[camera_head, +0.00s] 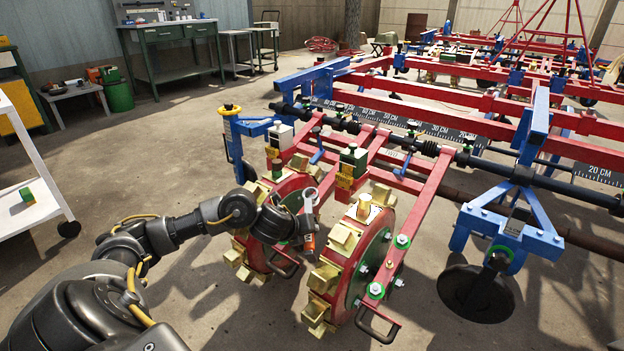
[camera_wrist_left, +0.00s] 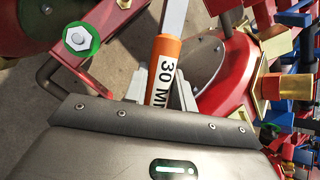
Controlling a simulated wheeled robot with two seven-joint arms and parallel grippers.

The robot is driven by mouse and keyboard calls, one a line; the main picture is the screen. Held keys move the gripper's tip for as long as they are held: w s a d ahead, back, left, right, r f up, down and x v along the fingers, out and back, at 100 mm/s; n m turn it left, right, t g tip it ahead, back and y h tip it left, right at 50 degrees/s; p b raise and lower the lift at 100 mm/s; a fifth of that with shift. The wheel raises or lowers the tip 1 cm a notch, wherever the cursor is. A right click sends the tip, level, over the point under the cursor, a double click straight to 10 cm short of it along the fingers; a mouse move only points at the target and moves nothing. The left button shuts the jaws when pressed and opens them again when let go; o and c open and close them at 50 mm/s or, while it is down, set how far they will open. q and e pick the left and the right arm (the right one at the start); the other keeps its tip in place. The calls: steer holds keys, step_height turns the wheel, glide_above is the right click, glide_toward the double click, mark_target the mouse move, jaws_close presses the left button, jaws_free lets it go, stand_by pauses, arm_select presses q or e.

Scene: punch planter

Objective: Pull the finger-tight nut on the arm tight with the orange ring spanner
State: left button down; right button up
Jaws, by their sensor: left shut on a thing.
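My left gripper (camera_head: 296,226) is shut on the orange handle of the ring spanner (camera_head: 309,222), in front of the left punch wheel. In the left wrist view the orange handle (camera_wrist_left: 165,68) reads "30 M" and its grey shank runs up out of the picture. The ring end is outside that view. In the head view, nuts with green rings show on the right wheel's red arm, one higher (camera_head: 403,241) and one lower (camera_head: 376,290). The left wrist view shows a nut on a green ring (camera_wrist_left: 78,38) on a red arm, apart from the spanner. My right gripper is out of view.
Two punch wheels with brass blocks, left (camera_head: 247,255) and right (camera_head: 328,290), stand close together. Black loop handles (camera_head: 378,325) stick out below. A blue frame with a disc (camera_head: 478,292) is at the right. A white trolley (camera_head: 40,205) is at the left, with open floor between.

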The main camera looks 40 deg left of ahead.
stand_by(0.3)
arm_select(q)
steer(key=shift+f, duration=0.1)
steer(key=shift+w+f+b, duration=0.25)
steer(key=shift+f+b, duration=0.35)
steer(key=shift+w+f+b, duration=0.25)
steer(key=shift+f+b, duration=0.35)
stand_by(0.3)
